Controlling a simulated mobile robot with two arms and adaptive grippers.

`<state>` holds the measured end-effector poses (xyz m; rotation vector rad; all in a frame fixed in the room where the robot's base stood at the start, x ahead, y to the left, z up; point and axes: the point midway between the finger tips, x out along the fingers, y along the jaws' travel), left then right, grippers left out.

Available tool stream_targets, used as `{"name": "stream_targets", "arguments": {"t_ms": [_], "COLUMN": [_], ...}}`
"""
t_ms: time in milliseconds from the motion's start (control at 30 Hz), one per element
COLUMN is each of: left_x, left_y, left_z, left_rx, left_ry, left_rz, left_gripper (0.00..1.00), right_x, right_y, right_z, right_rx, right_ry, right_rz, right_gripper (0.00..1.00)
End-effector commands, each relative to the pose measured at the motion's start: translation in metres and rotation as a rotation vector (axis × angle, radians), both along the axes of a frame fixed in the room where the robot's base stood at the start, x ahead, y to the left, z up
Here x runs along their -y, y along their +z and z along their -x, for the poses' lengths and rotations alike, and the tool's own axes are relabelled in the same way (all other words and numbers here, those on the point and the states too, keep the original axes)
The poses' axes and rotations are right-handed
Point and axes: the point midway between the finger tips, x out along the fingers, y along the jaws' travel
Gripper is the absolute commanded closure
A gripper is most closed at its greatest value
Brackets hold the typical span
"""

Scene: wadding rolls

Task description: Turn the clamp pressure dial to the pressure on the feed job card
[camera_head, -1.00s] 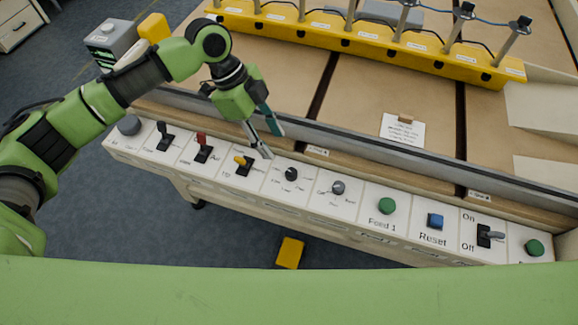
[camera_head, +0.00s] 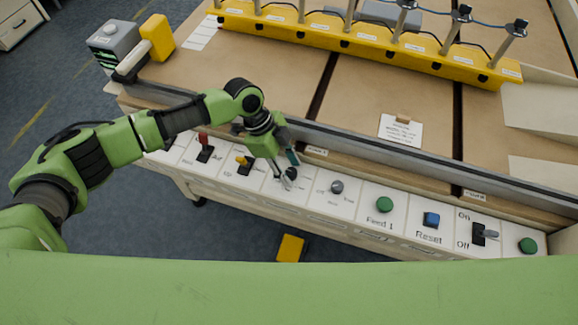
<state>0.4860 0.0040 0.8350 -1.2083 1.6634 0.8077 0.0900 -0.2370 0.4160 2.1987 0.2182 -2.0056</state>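A row of controls runs along the white front panel (camera_head: 312,193). A small black dial (camera_head: 290,174) sits on it, mostly covered by my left gripper (camera_head: 288,172). The gripper points down with its fingertips at the dial, one on either side as far as I can see. Whether they press on it is too small to tell. A grey knob (camera_head: 337,187) is just to the right. The dial labels are too small to read. A white card (camera_head: 400,131) with a brown clip stands on the table behind; its text is unreadable. My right gripper is not in view.
A red-handled lever (camera_head: 204,149) and a yellow-handled lever (camera_head: 242,161) are left of the dial. To the right are the green Feed 1 button (camera_head: 384,204), blue Reset button (camera_head: 431,219) and On/Off switch (camera_head: 480,234). A grey rail (camera_head: 400,160) runs behind the panel.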

Motion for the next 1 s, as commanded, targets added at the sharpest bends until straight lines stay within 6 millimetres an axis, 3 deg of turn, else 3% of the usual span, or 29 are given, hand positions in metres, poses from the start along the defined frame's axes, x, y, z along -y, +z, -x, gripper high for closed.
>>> {"name": "stream_targets", "arguments": {"t_ms": [33,167,567,1000], "left_x": [0.000,0.000,0.000,0.000], "left_y": [0.000,0.000,0.002,0.006], "left_z": [0.000,0.000,0.001,0.005], "left_rx": [0.000,0.000,-0.002,-0.005], "left_ry": [0.000,0.000,0.045,0.365], "left_rz": [0.000,0.000,0.002,0.002], "left_gripper": [0.66,0.99,0.99,0.99], "right_x": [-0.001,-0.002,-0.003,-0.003], "right_y": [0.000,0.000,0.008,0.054], "right_z": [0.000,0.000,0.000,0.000], "right_rx": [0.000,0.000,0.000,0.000], "right_ry": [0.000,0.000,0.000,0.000], "right_rz": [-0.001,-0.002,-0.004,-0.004], "right_gripper": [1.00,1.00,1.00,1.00]}}
